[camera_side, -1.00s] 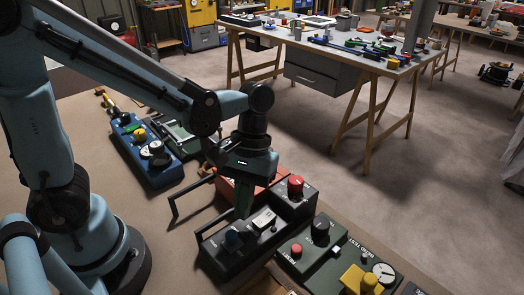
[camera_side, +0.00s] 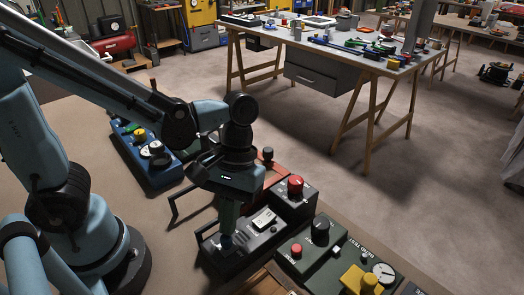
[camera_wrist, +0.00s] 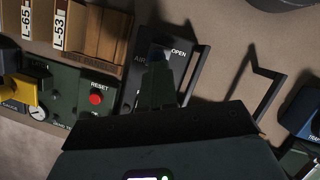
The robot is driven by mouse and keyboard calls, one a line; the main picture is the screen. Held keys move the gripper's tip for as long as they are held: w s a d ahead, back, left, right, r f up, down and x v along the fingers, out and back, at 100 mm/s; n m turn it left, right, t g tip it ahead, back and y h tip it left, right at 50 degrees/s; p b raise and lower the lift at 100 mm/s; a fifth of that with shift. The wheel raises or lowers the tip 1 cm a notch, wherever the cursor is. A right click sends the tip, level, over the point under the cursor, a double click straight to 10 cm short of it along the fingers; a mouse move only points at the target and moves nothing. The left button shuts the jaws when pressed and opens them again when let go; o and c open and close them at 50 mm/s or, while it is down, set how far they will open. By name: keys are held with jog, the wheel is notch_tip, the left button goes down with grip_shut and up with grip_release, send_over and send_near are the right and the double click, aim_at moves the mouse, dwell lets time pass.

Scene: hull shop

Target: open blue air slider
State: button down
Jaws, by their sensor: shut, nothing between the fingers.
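The blue air slider knob (camera_side: 226,243) sits at the near left end of a black control box (camera_side: 262,240). In the wrist view the blue knob (camera_wrist: 158,50) shows just beyond my fingertips, between the words AIR and OPEN, and is mostly dark and partly hidden. My gripper (camera_side: 228,232) points down with its fingers shut, its tips right at the knob and overlapping it in the side view. Nothing is held between the fingers, which also show in the wrist view (camera_wrist: 158,70). I cannot tell whether the tips touch the knob.
A green panel (camera_side: 325,258) with a red button is on the right, and a blue unit (camera_side: 150,165) is behind left.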

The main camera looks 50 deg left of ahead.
jog(key=shift+s, duration=0.1)
jog(key=w, duration=0.1)
jog(key=w+a, duration=0.2)
jog(key=w, duration=0.1)
jog(key=shift+r, duration=0.3)
jog(key=v, duration=0.9)
jog(key=a+m+t, duration=0.1)
jog(key=a+t, duration=0.1)
jog(key=t, duration=0.1)
jog(key=a+f+m+t+y, duration=0.1)
jog(key=a+t, duration=0.1)
jog(key=t, duration=0.1)
jog(key=w+a+f+m+t, duration=0.1)
jog(key=a+m+t, duration=0.1)
jog(key=shift+a+t, duration=0.15)
jog(key=shift+t, duration=0.25)
jog(key=shift+w+a+m+t+y, duration=0.2)
jog(key=shift+a+m+t+y, duration=0.3)
jog(key=shift+a+m+t, duration=0.45)
jog(key=shift+d+n, duration=0.2)
jog(key=shift+n, duration=0.05)
